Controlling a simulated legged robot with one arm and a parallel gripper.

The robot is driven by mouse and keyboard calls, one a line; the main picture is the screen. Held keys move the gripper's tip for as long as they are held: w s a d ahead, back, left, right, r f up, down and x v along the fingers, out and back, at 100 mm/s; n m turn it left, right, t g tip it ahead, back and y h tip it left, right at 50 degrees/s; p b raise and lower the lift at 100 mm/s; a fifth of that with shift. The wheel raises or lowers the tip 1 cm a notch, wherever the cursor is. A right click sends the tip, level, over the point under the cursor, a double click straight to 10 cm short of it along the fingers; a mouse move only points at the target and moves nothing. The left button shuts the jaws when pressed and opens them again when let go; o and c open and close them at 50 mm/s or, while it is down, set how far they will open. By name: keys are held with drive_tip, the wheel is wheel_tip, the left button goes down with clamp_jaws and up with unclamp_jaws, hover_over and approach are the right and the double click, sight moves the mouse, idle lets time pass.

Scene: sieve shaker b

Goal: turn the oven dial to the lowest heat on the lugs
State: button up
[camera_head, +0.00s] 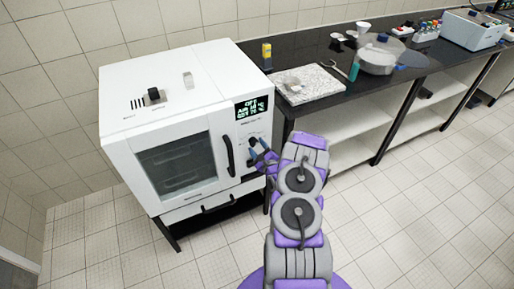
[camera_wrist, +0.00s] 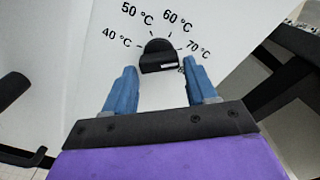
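The white oven (camera_head: 170,130) stands at the left in the head view, with its dark-windowed door shut. Its lit display (camera_head: 251,108) has a top line that seems to read OFF; the smaller lines are hard to read. The black dial (camera_wrist: 158,57) is in the upper middle of the wrist view. Printed marks for 40, 50, 60 and 70 °C surround it, and another mark is partly hidden. Which mark it points at is unclear. My gripper (camera_wrist: 163,74) is open, its blue fingers apart and just below the dial to either side. In the head view my gripper (camera_head: 263,160) is at the front panel.
The black door handle (camera_head: 229,155) is left of my gripper and also shows in the wrist view (camera_wrist: 14,92). A dark counter (camera_head: 335,75) at the right holds a pale slab (camera_head: 308,84), a yellow device (camera_head: 267,55) and a round metal vessel (camera_head: 379,54). The tiled floor in front is clear.

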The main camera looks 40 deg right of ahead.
drive_tip(key=shift+o, duration=1.1)
drive_tip(key=shift+d, duration=0.1)
drive_tip(key=shift+r, duration=0.1)
drive_tip(key=p+v, duration=0.4)
drive_tip(key=v, duration=1.3)
drive_tip(key=shift+s, duration=0.15)
